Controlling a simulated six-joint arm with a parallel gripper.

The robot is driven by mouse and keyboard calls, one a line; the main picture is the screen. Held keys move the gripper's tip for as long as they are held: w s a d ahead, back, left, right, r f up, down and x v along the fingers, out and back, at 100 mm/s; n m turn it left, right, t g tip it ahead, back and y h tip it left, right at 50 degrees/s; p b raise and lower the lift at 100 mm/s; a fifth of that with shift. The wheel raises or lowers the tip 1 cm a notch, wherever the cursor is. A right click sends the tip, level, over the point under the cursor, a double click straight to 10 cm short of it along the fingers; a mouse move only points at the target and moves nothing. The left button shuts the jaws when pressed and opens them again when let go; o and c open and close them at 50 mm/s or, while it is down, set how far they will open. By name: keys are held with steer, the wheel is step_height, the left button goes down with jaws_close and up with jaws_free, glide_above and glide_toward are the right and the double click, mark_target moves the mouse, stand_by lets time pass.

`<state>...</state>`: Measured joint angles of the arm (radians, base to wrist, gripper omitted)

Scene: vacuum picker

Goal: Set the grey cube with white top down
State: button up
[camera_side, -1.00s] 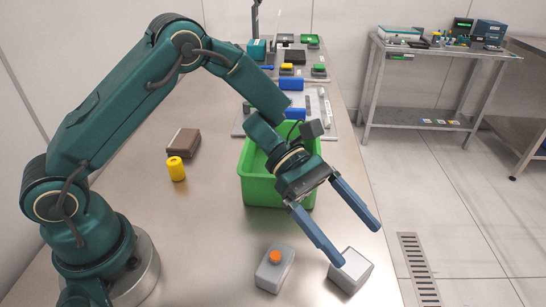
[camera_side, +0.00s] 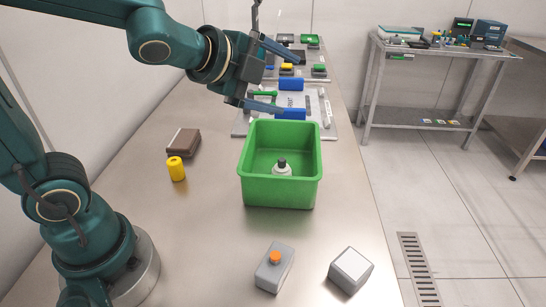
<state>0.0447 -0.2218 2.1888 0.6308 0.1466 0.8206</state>
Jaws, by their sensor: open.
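The grey cube with white top (camera_side: 350,269) rests on the metal table near its front right edge, slightly turned, with nothing touching it. My gripper (camera_side: 290,78) is open and empty, high up and far from the cube, toward the back of the table. Its blue fingers point right, in front of the grey boards at the back.
A green bin (camera_side: 280,194) stands mid-table with a white, black-topped item (camera_side: 282,168) inside. A grey box with an orange button (camera_side: 274,268) sits left of the cube. A yellow cylinder (camera_side: 176,168) and a brown block (camera_side: 184,142) lie left. Table between bin and cube is clear.

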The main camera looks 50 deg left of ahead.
steer(key=s+f+n+g, duration=0.3)
steer(key=s+n, duration=0.5)
steer(key=s, duration=0.1)
steer(key=s+d+f+n+g, duration=0.1)
steer(key=s+f+n+g, duration=0.2)
steer(key=s+n, duration=0.5)
steer(key=shift+s+f+g+h, duration=0.25)
steer(key=shift+s+g+h, duration=0.05)
steer(key=shift+s, duration=0.15)
steer(key=shift+d, duration=0.1)
